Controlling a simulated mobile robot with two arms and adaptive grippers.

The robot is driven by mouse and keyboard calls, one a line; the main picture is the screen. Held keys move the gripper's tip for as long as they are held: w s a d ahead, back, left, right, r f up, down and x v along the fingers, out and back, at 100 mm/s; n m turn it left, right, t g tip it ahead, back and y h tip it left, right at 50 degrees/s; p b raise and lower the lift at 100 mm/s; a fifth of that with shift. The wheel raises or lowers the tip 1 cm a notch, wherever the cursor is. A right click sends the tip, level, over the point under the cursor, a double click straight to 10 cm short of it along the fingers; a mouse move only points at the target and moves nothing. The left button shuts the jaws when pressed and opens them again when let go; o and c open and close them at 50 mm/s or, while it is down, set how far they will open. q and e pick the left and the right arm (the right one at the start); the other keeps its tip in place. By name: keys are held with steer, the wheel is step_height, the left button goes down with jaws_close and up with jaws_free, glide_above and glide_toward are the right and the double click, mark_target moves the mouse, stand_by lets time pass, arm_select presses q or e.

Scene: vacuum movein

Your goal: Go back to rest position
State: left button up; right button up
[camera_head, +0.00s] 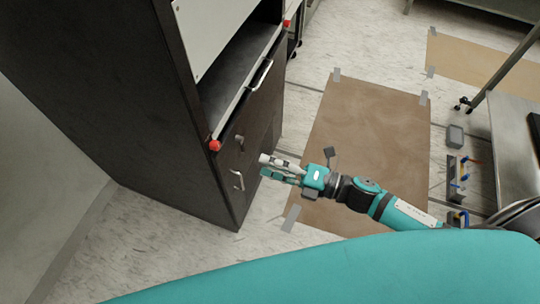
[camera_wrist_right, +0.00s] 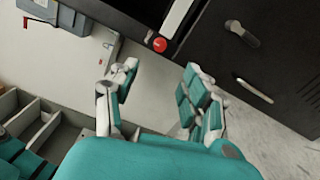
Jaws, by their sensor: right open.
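My right gripper (camera_head: 276,170) is in front of the dark cabinet (camera_head: 105,85), near its lower door handles. In the right wrist view the same gripper (camera_wrist_right: 158,85) has its two teal-padded fingers spread apart with nothing between them. The cabinet (camera_wrist_right: 282,55) and a red round knob (camera_wrist_right: 158,45) lie beyond the fingers there. My right arm reaches in from the right in the head view. My left gripper is not in view.
The cabinet has an open shelf above, a red corner knob (camera_head: 215,146) and a metal handle (camera_head: 238,180). A brown mat (camera_head: 365,130) is taped to the floor. A metal table (camera_head: 512,125) stands at right. Grey bins (camera_wrist_right: 35,120) show in the wrist view.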

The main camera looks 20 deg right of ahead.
steer(key=w+d+f+m+t+h+p, duration=0.1)
steer(key=w+d+f+m+h, duration=0.1)
steer(key=d+f+m+h, duration=0.5)
steer(key=w+d+f+m+t+h+p, duration=0.1)
steer(key=d+f+m, duration=0.35)
steer(key=f, duration=0.65)
steer(key=s+d+f+m+g+h, duration=0.25)
steer(key=s+f+m, duration=0.2)
steer(key=f, duration=0.35)
steer(key=s+d+f+m+g+h, duration=0.25)
steer(key=s+f+m, duration=0.2)
steer(key=f, duration=0.25)
steer(key=s+a+f+m+g+p, duration=0.1)
steer(key=s+f+m+g, duration=0.2)
steer(key=s, duration=1)
steer(key=s+a+f+m+g+h+p, duration=0.1)
steer(key=s+f+m, duration=0.4)
steer(key=s, duration=0.8)
step_height(320, 180, down, 4)
steer(key=a+g, duration=0.1)
steer(key=g, duration=0.1)
steer(key=shift+r+g+h, duration=0.2)
steer(key=shift+g+h, duration=0.1)
steer(key=shift+w, duration=0.1)
steer(key=shift+c, duration=0.3)
